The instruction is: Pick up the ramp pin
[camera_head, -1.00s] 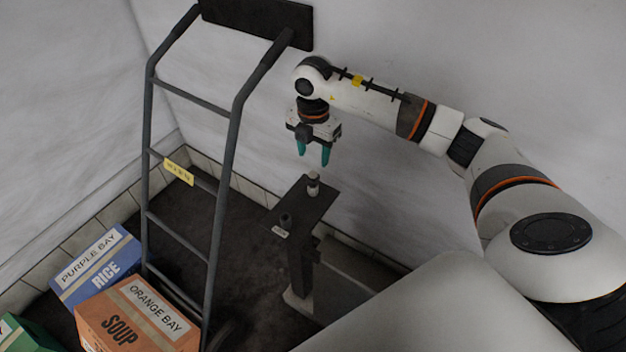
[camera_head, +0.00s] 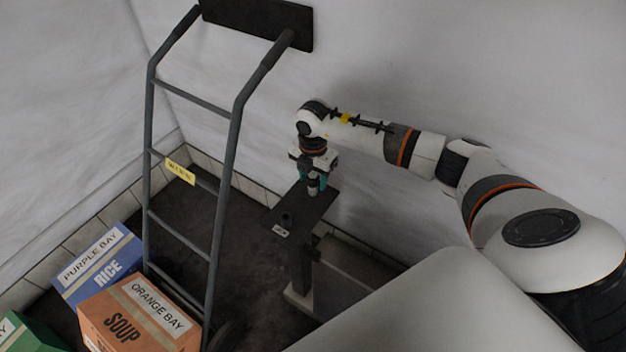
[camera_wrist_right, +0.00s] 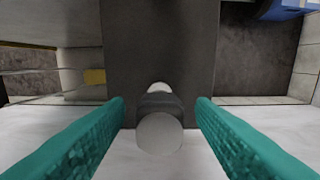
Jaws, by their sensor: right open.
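The ramp pin (camera_head: 314,184) is a small grey upright piece with a pale round top, standing on the dark top plate of a narrow stand (camera_head: 307,206). In the right wrist view the pin (camera_wrist_right: 159,130) shows from above, between the two teal fingers. My right gripper (camera_head: 313,179) is lowered over the plate, with its fingers on either side of the pin. In the right wrist view the gripper (camera_wrist_right: 160,122) is open, with a gap between the pin and each finger. My left gripper is not in view.
A grey hand truck (camera_head: 226,160) stands to the left of the stand. An orange soup box (camera_head: 135,318), a blue rice box (camera_head: 97,268) and part of a green box (camera_head: 25,335) lie at lower left. A white wall (camera_head: 420,60) is close behind.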

